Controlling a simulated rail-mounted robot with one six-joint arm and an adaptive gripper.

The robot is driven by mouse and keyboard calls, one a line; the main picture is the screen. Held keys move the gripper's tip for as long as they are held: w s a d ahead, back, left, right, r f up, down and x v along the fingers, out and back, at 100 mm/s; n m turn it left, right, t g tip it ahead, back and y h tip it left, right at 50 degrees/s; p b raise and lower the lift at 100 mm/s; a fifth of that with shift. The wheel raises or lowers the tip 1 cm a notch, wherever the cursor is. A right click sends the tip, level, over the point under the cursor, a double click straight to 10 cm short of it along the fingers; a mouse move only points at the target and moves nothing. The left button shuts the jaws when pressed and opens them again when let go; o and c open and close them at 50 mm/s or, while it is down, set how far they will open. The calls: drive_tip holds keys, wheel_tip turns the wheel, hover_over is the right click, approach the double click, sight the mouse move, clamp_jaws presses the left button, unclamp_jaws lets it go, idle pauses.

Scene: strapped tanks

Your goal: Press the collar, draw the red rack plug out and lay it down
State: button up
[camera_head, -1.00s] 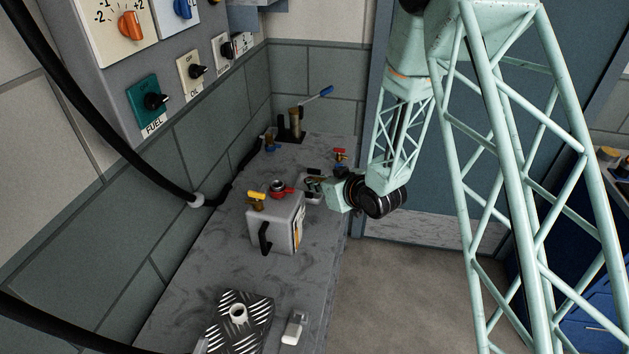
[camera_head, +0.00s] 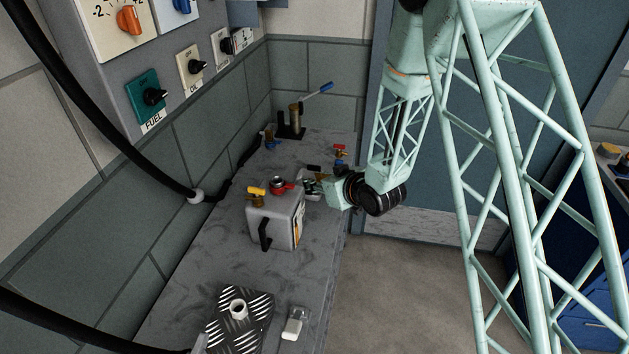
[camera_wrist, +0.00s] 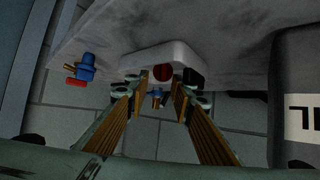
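The red rack plug (camera_wrist: 162,72) shows as a round red end on a pale rack (camera_wrist: 150,57) in the wrist view. My gripper (camera_wrist: 161,90) is open, with a brass-padded finger on each side. The plug lies in line with the gap, and I cannot tell whether the fingertips reach around it. A black piece (camera_wrist: 194,76) sits beside it on the rack. In the head view my gripper (camera_head: 312,184) is beside the grey tank, over the pale rack (camera_head: 309,201); the plug is not distinguishable there. I cannot make out the collar.
The grey tank (camera_head: 284,232) has a yellow-handled valve (camera_head: 256,194) and a red-ringed port (camera_head: 279,184). A red-handled valve (camera_head: 340,151) stands behind my gripper. A ridged metal plate (camera_head: 257,306) lies in front. The bench between tank and plate is clear.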

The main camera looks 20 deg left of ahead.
wheel_tip(320, 180, up, 10)
idle(1.2)
idle(1.1)
drive_tip(key=d+r+m+t+h, duration=0.1)
drive_tip(key=d+r+h, duration=0.1)
drive_tip(key=d+r, duration=0.55)
drive_tip(key=d+r+m+h, duration=0.25)
drive_tip(key=d+r, duration=0.25)
drive_tip(key=d, duration=0.5)
drive_tip(key=s+d+r+m+h, duration=0.1)
drive_tip(key=s+d+r+h, duration=0.1)
drive_tip(key=s+d+r, duration=0.45)
drive_tip(key=s+d+r+m+h, duration=0.15)
drive_tip(key=s+d, duration=0.25)
drive_tip(key=d, duration=0.5)
drive_tip(key=s+d+r+m+g+h, duration=0.1)
drive_tip(key=s+d+r, duration=0.3)
drive_tip(key=s, duration=0.5)
drive_tip(key=s+d+r+m+g+h, duration=0.1)
drive_tip(key=s+d+r, duration=0.1)
drive_tip(key=s+d, duration=0.5)
drive_tip(key=s+d+m+g, duration=0.2)
drive_tip(key=s, duration=2.1)
drive_tip(key=shift+s+r+g+y, duration=0.2)
drive_tip(key=shift+r+g+y, duration=0.1)
